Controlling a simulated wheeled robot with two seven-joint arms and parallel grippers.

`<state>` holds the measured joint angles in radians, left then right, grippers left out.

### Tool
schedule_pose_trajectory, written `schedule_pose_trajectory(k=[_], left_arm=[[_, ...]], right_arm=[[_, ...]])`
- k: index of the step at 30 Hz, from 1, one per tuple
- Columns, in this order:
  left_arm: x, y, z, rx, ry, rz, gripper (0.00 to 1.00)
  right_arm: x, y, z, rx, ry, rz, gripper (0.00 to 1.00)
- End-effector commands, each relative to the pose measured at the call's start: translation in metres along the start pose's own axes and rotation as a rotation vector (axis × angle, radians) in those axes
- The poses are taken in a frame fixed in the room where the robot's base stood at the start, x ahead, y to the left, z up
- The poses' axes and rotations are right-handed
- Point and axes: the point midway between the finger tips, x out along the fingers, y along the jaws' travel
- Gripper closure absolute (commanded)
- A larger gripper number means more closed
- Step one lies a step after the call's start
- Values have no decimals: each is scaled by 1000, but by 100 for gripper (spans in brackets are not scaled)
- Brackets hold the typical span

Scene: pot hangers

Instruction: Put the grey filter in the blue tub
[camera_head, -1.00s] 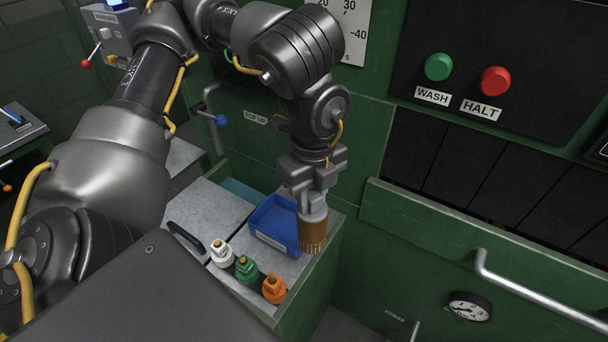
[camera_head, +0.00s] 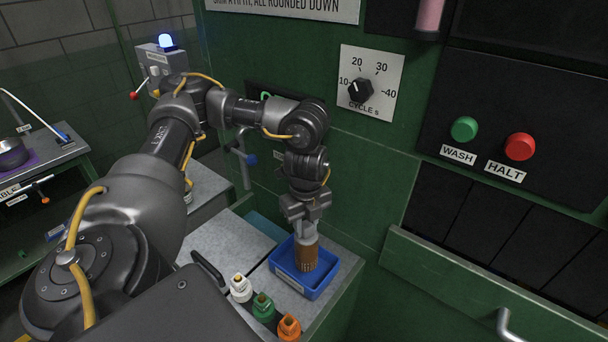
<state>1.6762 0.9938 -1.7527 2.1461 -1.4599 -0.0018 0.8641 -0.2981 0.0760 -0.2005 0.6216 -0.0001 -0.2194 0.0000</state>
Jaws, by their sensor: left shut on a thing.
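The filter (camera_head: 308,258) is a short upright cylinder with a grey top and a brown, ribbed lower part. My left gripper (camera_head: 305,234) points down and is shut on its grey top. The blue tub (camera_head: 325,285) is open-topped, with a pale label on its front, and sits on the grey bench top. The filter's lower end shows inside the tub's outline, with blue around it. I cannot tell whether it touches the tub's floor. My right gripper is not in view.
White (camera_head: 240,288), green (camera_head: 262,306) and orange (camera_head: 289,327) capped fittings stand in front of the tub. A dark handle (camera_head: 208,268) lies to its left. The green machine wall (camera_head: 370,180) rises close behind, with a dial (camera_head: 361,89) and wash and halt buttons.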

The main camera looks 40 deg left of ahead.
Motion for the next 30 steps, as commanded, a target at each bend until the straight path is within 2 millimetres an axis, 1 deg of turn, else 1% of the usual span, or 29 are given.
schedule_pose_trajectory(k=[8, 10, 15, 18, 24, 28, 29, 30], left_arm=[[7, 0, 5, -1, 1, 1, 100], [12, 0, 10, -5, 0, 1, 100], [33, 0, 10, -3, -1, 4, 100], [40, 0, 9, -1, -1, 1, 100], [41, 0, 9, -1, 0, 0, 100], [45, 0, 9, -1, 0, 1, 100], [44, 0, 9, -1, 0, 1, 69], [44, 0, 9, -1, 0, 1, 64]], right_arm=[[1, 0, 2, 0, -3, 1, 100], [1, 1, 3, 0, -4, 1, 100], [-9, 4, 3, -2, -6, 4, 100], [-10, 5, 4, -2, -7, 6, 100], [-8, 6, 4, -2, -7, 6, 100], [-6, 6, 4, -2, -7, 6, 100], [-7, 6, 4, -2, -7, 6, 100], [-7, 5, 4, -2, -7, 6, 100]])
